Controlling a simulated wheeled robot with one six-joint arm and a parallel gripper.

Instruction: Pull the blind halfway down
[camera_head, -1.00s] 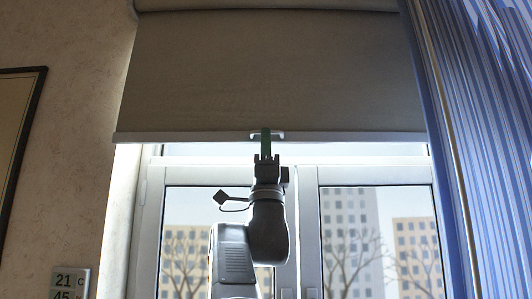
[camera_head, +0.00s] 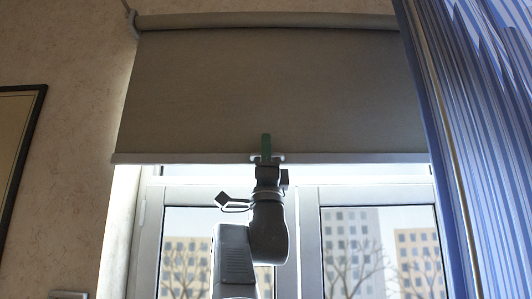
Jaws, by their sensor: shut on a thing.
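The grey-brown blind (camera_head: 270,90) hangs from a roller (camera_head: 270,20) at the top of the window. Its pale bottom bar (camera_head: 190,158) lies level across the upper part of the window, above the glass panes. My gripper (camera_head: 266,153) is at the middle of this bar, shut on the small pull handle (camera_head: 281,158), which is mostly hidden behind the fingers. A green finger part stands up in front of the blind's fabric.
A blue striped curtain (camera_head: 475,150) hangs along the right side, by the blind's right edge. A framed picture (camera_head: 18,140) is on the left wall. The white-framed window (camera_head: 380,195) below the bar shows buildings and bare trees outside.

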